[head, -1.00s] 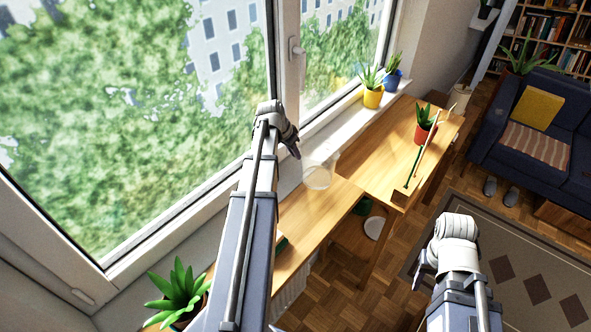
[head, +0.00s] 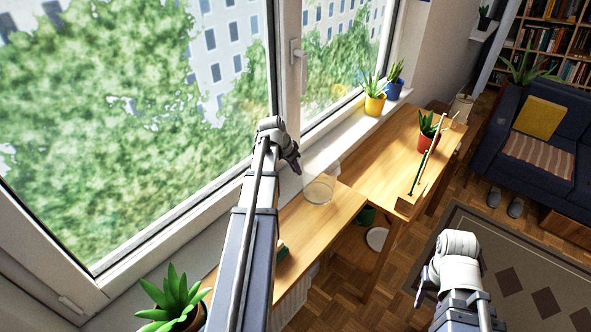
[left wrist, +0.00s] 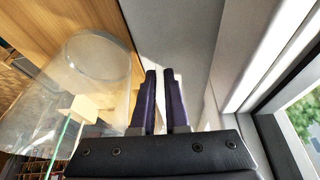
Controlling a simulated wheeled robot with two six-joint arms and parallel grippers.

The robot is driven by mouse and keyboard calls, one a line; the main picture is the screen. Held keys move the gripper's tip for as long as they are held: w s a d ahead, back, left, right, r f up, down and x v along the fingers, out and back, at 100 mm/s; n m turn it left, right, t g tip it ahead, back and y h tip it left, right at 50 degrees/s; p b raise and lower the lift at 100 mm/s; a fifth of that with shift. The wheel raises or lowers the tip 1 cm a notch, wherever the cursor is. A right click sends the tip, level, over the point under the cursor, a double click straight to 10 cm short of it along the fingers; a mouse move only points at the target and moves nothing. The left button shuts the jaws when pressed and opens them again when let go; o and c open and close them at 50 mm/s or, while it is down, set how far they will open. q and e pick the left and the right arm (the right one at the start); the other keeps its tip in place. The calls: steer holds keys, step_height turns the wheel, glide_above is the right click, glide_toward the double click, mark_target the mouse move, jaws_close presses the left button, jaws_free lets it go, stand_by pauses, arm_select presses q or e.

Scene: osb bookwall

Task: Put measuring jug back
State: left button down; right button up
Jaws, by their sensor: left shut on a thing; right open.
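The measuring jug is a clear, see-through vessel. In the head view the jug (head: 319,189) is over the near wooden worktop (head: 297,235); I cannot tell whether its base touches the wood. My left gripper (head: 296,170) is at its window side, shut on it. In the left wrist view the jug (left wrist: 88,75) fills the left part, beside the two dark fingers (left wrist: 162,90), which stand close together. The part between the fingers, probably the handle, is hard to make out. My right gripper (head: 422,290) is open and empty over the floor at lower right.
Another wooden worktop (head: 385,165) with a red-potted plant (head: 427,139) lies beyond. The window sill holds a yellow pot (head: 374,105) and a blue pot (head: 394,89). A potted plant (head: 176,302) stands at lower left. The near worktop around the jug looks clear.

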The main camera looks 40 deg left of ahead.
arm_select(q)
steer(key=c, duration=0.9)
jaws_free()
steer(key=shift+s+r+p, duration=0.15)
steer(key=shift+r+p, duration=0.45)
steer(key=shift+p, duration=0.1)
steer(key=p+v, duration=1)
steer(key=v, duration=0.1)
steer(key=shift+s, duration=0.1)
